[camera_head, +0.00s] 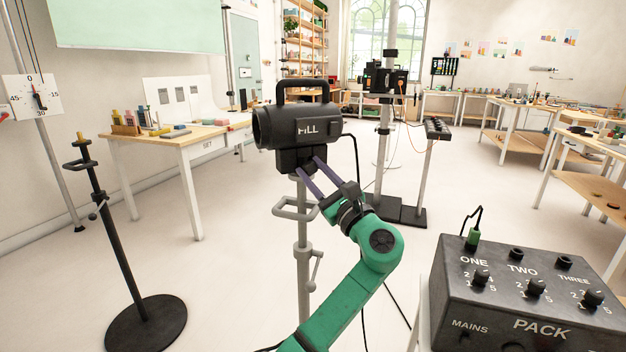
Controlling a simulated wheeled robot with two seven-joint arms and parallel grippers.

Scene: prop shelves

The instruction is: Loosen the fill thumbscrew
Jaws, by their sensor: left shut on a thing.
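The black fill lamp (296,125), labelled "FILL", sits on top of a grey stand (302,245) in the middle of the head view. A black bracket (292,160) joins the lamp to the stand. My left gripper (309,164) comes up from below on a green arm. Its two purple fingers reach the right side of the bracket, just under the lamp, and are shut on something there. That is where the fill thumbscrew sits, but I cannot make it out between the fingertips. My right gripper is not in view.
A black power pack (535,300) with knobs stands close at the lower right. A black stand with a round base (145,322) is at the left. A wooden table (190,140) stands behind it. Cables hang behind my arm. The floor between is clear.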

